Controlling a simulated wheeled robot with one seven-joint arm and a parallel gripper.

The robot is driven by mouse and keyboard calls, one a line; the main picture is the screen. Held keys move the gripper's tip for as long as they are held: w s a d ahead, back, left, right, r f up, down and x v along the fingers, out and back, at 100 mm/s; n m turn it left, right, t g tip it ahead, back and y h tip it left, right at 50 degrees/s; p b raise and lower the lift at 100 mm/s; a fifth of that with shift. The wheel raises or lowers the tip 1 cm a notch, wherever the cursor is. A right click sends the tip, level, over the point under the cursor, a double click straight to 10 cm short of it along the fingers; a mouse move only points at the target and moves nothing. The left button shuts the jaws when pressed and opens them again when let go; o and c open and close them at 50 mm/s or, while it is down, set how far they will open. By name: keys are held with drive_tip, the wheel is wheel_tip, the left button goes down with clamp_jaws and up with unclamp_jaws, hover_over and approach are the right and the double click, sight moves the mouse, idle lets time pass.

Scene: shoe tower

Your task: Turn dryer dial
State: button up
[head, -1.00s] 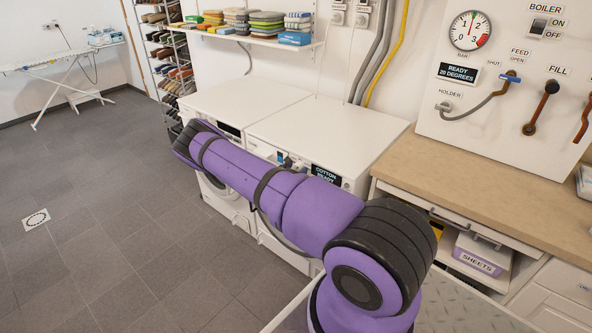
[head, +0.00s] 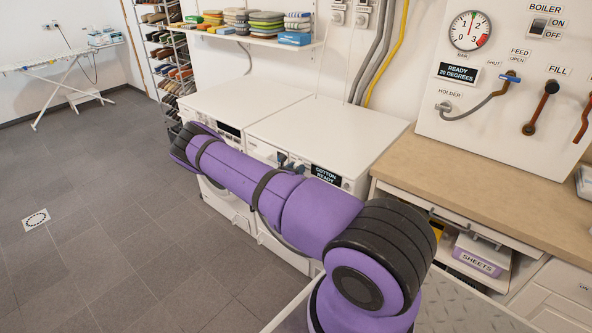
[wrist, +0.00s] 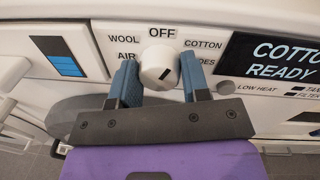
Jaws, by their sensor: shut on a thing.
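The dryer dial (wrist: 159,67) is a round white knob on the white front panel, with a short dark mark on its face. Labels OFF, WOOL, AIR, COTTON and a partly hidden one surround it. In the wrist view my gripper (wrist: 159,80) has one blue finger on each side of the dial and is shut on it. The dryer (head: 325,130) is the right-hand white machine in the head view. My gripper (head: 291,164) shows there only in part at its panel; my purple arm hides much of the front. The dryer display (head: 326,175) reads COTTON READY.
A second white machine (head: 235,100) stands to the left. A wooden counter (head: 480,180) with an open drawer or shelf below is on the right. A boiler board (head: 510,70) hangs above it.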

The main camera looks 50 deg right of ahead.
drive_tip(key=n, duration=0.4)
drive_tip(key=shift+w+n, duration=0.1)
drive_tip(key=shift+n, duration=0.5)
drive_tip(key=shift+a, duration=0.1)
drive_tip(key=o, duration=0.9)
